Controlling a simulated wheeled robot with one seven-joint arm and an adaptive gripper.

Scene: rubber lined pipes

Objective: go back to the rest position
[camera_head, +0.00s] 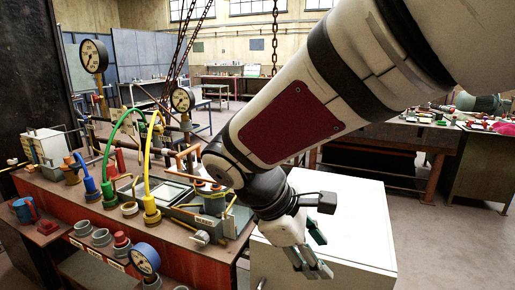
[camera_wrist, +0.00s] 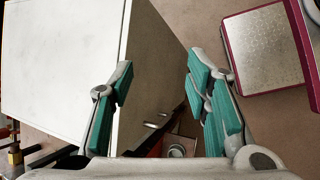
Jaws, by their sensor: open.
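My gripper (camera_head: 314,252) hangs at the end of my arm in the head view, in front of the white cabinet (camera_head: 345,215) and to the right of the pipe bench (camera_head: 190,262). In the wrist view my gripper (camera_wrist: 160,100) is open, with its green-padded fingers spread apart and nothing between them. The white cabinet (camera_wrist: 60,70) fills the left of the wrist view, behind the left finger. Whether the fingers touch the cabinet cannot be told.
The bench carries gauges (camera_head: 94,56), a green hose (camera_head: 122,128), a yellow hose (camera_head: 150,165) and metal cups. A loaded workbench (camera_head: 440,128) stands at the right. Bare floor (camera_head: 450,240) lies at the lower right. A maroon-edged panel (camera_wrist: 262,48) shows in the wrist view.

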